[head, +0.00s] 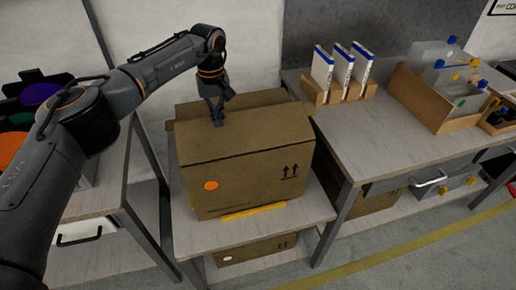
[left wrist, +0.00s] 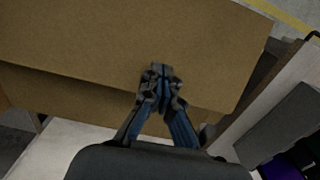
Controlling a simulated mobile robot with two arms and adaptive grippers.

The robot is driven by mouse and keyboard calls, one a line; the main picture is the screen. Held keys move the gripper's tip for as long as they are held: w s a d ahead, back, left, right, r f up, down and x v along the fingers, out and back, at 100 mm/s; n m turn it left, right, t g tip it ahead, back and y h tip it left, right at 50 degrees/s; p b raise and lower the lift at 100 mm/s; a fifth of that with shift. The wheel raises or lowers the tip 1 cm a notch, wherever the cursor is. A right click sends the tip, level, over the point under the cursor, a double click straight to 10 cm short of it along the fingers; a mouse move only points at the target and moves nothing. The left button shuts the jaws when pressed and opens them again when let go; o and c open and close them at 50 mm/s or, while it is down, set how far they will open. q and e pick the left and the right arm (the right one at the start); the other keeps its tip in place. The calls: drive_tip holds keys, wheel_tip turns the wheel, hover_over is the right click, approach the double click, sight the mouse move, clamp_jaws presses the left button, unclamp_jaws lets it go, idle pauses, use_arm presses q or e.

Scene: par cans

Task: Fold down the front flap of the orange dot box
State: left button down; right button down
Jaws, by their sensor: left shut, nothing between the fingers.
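The cardboard box with the orange dot (head: 245,178) stands on a low grey table in the head view, its dot on the front face at the left and two up arrows at the right. A wide brown panel covers its top toward the front; I cannot tell whether it lies fully flat. Another flap (head: 190,113) shows behind it. My left gripper (head: 218,120) is shut and empty, pointing down at the box top. In the left wrist view its closed fingertips (left wrist: 161,75) overlap the edge of the brown panel (left wrist: 130,40); contact is unclear. My right gripper is out of view.
A yellow strip (head: 254,211) lies at the box's front foot. Another box (head: 250,249) sits on the shelf below. A left table holds coloured items.

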use_arm(q)
drive_tip(key=shift+f+b, duration=0.9)
drive_tip(key=shift+f, duration=0.85)
drive_tip(key=shift+r, duration=0.1)
drive_tip(key=shift+r+p, duration=0.95)
drive_tip(key=shift+r, duration=0.65)
wheel_tip(320, 180, up, 9)
drive_tip(key=p, duration=0.6)
drive_tip(key=shift+f, duration=0.1)
